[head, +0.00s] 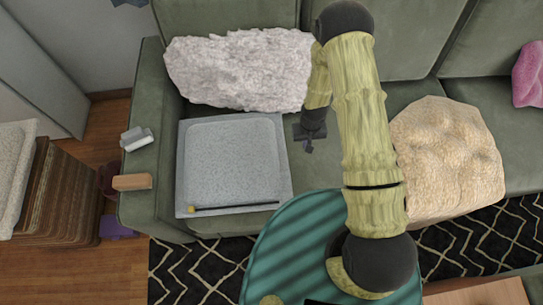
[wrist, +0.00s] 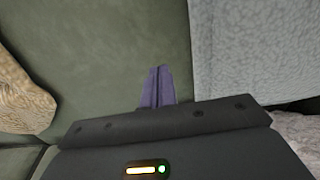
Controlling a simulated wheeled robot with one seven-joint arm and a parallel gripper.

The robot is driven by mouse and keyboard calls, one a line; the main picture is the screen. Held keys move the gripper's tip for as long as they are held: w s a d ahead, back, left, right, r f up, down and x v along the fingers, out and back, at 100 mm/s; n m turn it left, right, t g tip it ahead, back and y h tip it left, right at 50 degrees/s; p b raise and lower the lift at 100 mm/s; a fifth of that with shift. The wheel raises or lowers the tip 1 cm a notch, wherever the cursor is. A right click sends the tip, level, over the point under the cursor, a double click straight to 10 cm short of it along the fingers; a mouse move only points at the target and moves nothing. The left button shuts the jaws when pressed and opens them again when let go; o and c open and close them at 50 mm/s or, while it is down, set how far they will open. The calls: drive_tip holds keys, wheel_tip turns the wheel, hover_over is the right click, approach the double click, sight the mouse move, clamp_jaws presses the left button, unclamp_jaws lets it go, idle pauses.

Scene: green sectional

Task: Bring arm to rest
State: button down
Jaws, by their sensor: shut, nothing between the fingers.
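My gripper (head: 308,146) hangs over the green sofa seat, between the grey tray and the tan cushion. In the wrist view its two purple fingers (wrist: 157,88) lie together, shut and empty, above the plain green seat fabric. My arm reaches from the lower right up across the middle of the head view, bends at a dark joint near the top and comes down to the gripper. It hides part of the sofa behind it.
A grey tray (head: 184,160) with a dark stick (head: 235,207) lies on the sofa (head: 490,100). A pale fluffy cushion (head: 240,68) and a tan cushion (head: 447,155) flank the arm. A wooden block (head: 132,182) and a small grey-white object (head: 136,139) sit on the left armrest.

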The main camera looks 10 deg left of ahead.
drive_tip(key=shift+w, duration=0.1)
idle(0.3)
drive_tip(key=w+d+r+m+t+p, duration=0.1)
drive_tip(key=d+r, duration=0.2)
drive_tip(key=r, duration=0.8)
drive_tip(key=d+r+m+p, duration=0.1)
drive_tip(key=d+r, duration=0.2)
drive_tip(key=r, duration=0.7)
drive_tip(key=s+d+r+p, duration=0.1)
drive_tip(key=s+d+r, duration=0.2)
drive_tip(key=r, duration=0.6)
drive_tip(key=s+d+r+m+t+p, duration=0.1)
drive_tip(key=s+d+r, duration=0.3)
drive_tip(key=s+r, duration=0.4)
drive_tip(key=shift+d+r+m+t+p, duration=0.2)
drive_tip(key=shift+r+m+t+p, duration=0.1)
drive_tip(key=shift+r+p, duration=0.1)
drive_tip(key=shift+w, duration=0.1)
drive_tip(key=shift+a, duration=0.15)
